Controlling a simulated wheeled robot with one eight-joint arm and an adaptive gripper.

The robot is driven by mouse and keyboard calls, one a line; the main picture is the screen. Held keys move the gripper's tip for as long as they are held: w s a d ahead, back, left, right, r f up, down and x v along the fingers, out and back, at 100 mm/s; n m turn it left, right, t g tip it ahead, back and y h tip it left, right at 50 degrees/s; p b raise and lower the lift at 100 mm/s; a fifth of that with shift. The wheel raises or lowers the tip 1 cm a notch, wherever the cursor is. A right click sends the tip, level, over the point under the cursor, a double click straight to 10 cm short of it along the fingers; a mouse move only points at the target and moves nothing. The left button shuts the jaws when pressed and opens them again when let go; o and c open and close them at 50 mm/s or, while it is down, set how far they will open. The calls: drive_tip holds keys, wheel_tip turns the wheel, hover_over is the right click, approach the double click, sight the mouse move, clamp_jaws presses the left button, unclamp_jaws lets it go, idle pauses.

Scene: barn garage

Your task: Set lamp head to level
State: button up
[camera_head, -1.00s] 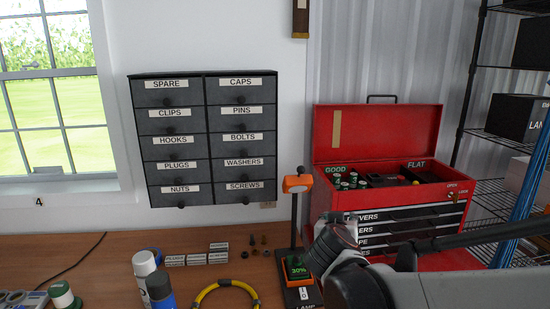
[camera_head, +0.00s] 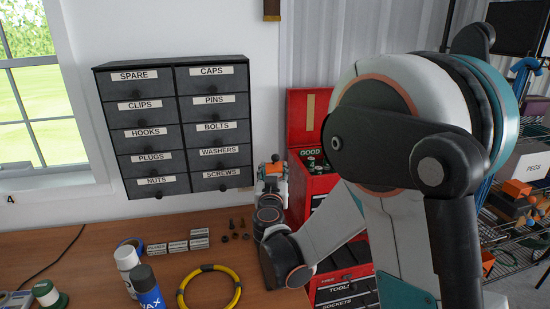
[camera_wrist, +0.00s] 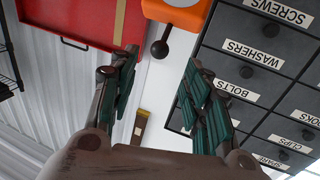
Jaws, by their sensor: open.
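The orange lamp head (camera_wrist: 178,12) shows at the top of the wrist view, cut off by the frame edge. A dark stalk with a round black knob (camera_wrist: 159,49) sticks out from it. My gripper (camera_wrist: 160,65) is open, its green-padded fingers apart, with the knob in the gap between the fingertips. No finger clearly touches it. In the head view, the lamp head (camera_head: 274,168) is a small orange patch just beyond my gripper (camera_head: 271,178). My wrist and arm hide the lamp's post and base, so its tilt is hard to judge.
A labelled drawer cabinet (camera_head: 177,128) hangs on the wall close to the left of my gripper. An open red toolbox (camera_head: 301,120) stands behind my arm.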

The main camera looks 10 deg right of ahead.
sight(275, 160)
drive_tip(key=x, duration=1)
drive_tip(key=shift+w, duration=0.1)
clamp_jaws()
